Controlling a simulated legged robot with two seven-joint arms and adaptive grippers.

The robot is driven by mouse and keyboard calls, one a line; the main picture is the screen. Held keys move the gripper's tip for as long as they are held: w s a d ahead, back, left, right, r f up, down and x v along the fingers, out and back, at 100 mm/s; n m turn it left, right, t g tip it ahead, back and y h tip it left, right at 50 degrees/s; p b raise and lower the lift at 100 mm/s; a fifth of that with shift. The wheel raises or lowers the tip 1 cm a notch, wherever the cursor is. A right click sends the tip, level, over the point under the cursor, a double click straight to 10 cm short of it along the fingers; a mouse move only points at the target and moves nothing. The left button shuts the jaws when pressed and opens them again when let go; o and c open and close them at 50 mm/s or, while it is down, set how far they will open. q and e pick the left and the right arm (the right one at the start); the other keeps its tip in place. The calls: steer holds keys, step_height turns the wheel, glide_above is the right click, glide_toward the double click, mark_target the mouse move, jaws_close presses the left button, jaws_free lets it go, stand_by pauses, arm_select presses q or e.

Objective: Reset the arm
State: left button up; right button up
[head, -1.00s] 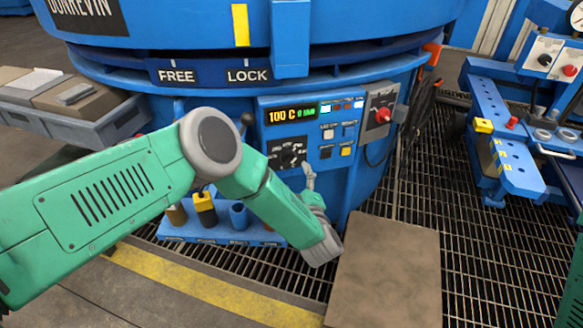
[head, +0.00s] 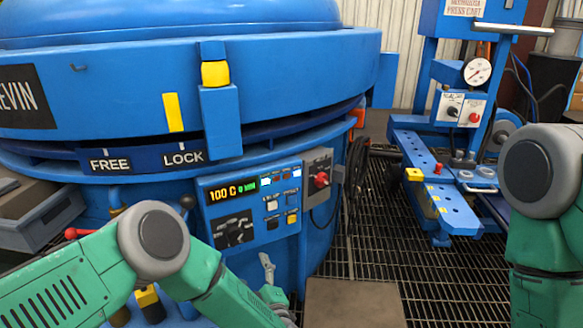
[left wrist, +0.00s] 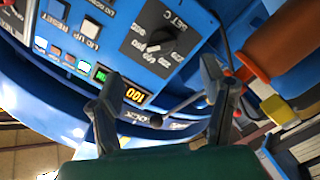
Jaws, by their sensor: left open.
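My green left arm (head: 60,285) comes in from the lower left in the head view, in front of the blue furnace (head: 190,80). My left gripper (head: 270,283) is low, beneath the furnace's control panel (head: 252,205), and partly cut off by the picture's bottom edge. In the left wrist view its two fingers (left wrist: 160,72) stand wide apart with nothing between them, facing the panel's display and dial (left wrist: 155,45). My right arm (head: 545,200) shows at the right edge; its gripper is out of the picture.
The furnace bears a FREE/LOCK plate (head: 145,160) and a red knob (head: 321,180) beside the panel. A blue press cart (head: 450,185) with a gauge stands at the right. A brown slab (head: 352,303) lies on the grated floor (head: 365,250).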

arm_select(q)
steer(key=s+a+f+m+g+h+p, duration=0.1)
steer(key=s+f+m+g+h+p, duration=0.1)
steer(key=s+m+g+h+p, duration=0.3)
steer(key=s+a+f+m+g+h, duration=0.1)
steer(key=s+a+f+m+h, duration=0.1)
steer(key=s+m+h, duration=0.35)
steer(key=s+a+r+m+g+y+p, duration=0.1)
steer(key=s+a+g, duration=0.3)
steer(key=s, duration=0.9)
steer(key=s+a+r+m+g+y+p, duration=0.1)
steer(key=s+a+r+m+g, duration=0.3)
steer(key=s+a, duration=0.4)
steer(key=s+g+p, duration=0.1)
steer(key=s, duration=0.4)
steer(key=shift+p, duration=0.3)
